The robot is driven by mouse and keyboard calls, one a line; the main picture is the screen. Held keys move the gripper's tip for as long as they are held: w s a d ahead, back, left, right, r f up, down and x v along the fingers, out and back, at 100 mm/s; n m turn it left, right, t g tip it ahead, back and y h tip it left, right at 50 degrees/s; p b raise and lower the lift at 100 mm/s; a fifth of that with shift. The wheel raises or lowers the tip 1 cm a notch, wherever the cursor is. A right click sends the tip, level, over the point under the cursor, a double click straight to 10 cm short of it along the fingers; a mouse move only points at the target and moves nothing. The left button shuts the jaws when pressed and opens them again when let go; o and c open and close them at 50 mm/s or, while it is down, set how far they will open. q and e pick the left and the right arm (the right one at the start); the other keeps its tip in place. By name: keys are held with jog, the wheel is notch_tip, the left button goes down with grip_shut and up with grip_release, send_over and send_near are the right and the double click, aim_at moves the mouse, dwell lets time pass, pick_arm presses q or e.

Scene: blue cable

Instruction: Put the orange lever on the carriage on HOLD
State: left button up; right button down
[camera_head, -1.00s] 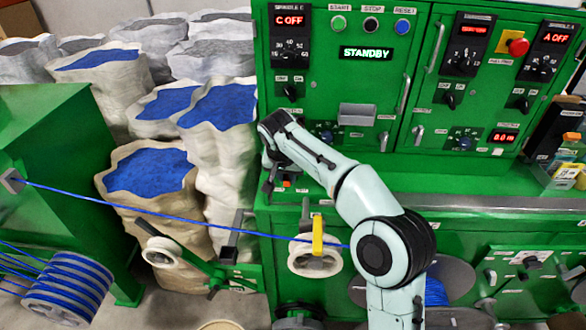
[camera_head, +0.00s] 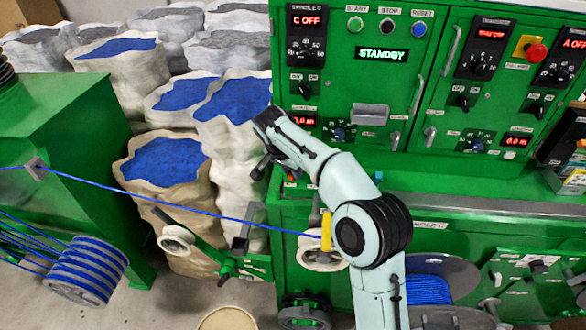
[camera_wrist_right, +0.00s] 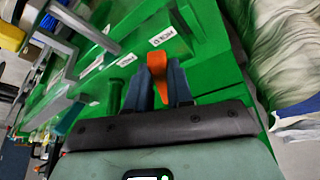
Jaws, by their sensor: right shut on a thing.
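The orange lever (camera_wrist_right: 157,66) shows in the right wrist view, between the two blue-grey fingers of my right gripper (camera_wrist_right: 158,82). The fingers are shut on it. The lever stands by a green surface (camera_wrist_right: 205,45) with small white labels, whose words I cannot read surely. In the head view my right gripper (camera_head: 262,168) is at the left end of the green machine, above its lower ledge. The lever's contact with the fingers is too small to make out there. My left gripper is not in view.
A blue cable (camera_head: 190,209) runs from the left machine to a white pulley (camera_head: 312,256) with a yellow part (camera_head: 326,231). The control panel display (camera_head: 382,54) reads STANDBY. Sacks of blue material (camera_head: 165,162) stand behind. A cable reel (camera_head: 430,289) is at lower right.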

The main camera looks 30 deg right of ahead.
jog(key=shift+r, duration=0.1)
jog(key=c, duration=1)
grip_release()
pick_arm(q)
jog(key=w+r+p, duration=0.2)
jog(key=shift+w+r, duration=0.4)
pick_arm(e)
jog(key=v, duration=1.3)
jog(key=shift+r, duration=0.15)
jog(key=shift+a, duration=0.1)
